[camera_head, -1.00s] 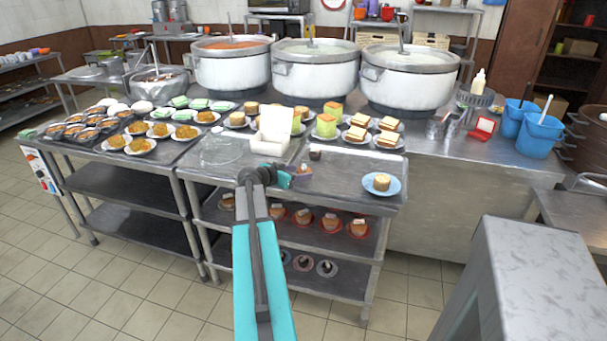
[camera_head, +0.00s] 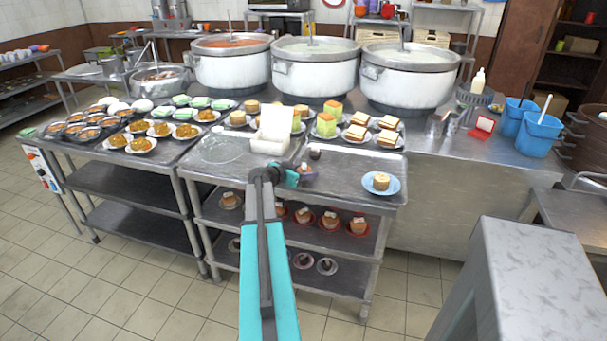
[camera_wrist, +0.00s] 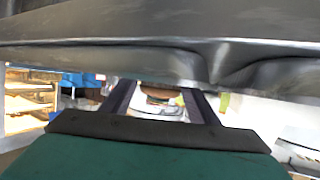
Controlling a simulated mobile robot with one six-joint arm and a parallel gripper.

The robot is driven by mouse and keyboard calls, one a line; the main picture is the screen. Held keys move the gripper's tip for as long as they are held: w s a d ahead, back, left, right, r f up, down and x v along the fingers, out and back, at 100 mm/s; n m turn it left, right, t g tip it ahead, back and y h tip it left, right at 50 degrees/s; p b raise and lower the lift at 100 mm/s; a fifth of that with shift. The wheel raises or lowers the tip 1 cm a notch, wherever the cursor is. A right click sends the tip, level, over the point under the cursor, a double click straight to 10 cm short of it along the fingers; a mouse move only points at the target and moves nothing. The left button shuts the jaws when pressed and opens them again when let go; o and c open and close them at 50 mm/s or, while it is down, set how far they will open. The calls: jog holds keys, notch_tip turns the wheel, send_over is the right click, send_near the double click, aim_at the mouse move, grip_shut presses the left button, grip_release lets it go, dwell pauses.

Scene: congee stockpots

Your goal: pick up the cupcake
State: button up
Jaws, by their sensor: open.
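A small brown-topped item with a purplish side, apparently the cupcake (camera_head: 307,171), stands near the front of the metal table, just right of my gripper (camera_head: 291,175). My gripper is at the table's front edge and partly hides it. In the wrist view the two dark fingers of my gripper (camera_wrist: 160,104) are apart. A round brown thing (camera_wrist: 158,92) shows beyond and between them; I cannot tell for sure that it is the cupcake. Nothing is visibly held.
A white open box (camera_head: 268,145) stands behind my gripper, and a small dark item (camera_head: 315,152) is near it. A blue plate (camera_head: 396,187) with a round cake (camera_head: 382,181) is to the right. Metal surfaces (camera_wrist: 110,55) cross the upper wrist view.

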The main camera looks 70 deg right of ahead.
aim_at(304, 166)
jog(key=c, duration=0.8)
jog(key=shift+o, duration=0.2)
jog(key=shift+r, duration=0.1)
jog(key=shift+r+b, duration=0.55)
jog(key=shift+r, duration=0.9)
jog(key=shift+a+r, duration=0.25)
jog(key=shift+a, duration=0.1)
jog(key=a+r+b, duration=0.1)
jog(key=a+b, duration=0.2)
jog(key=a, duration=1.2)
jog(key=shift+a+r, duration=0.2)
jog(key=shift+r, duration=0.05)
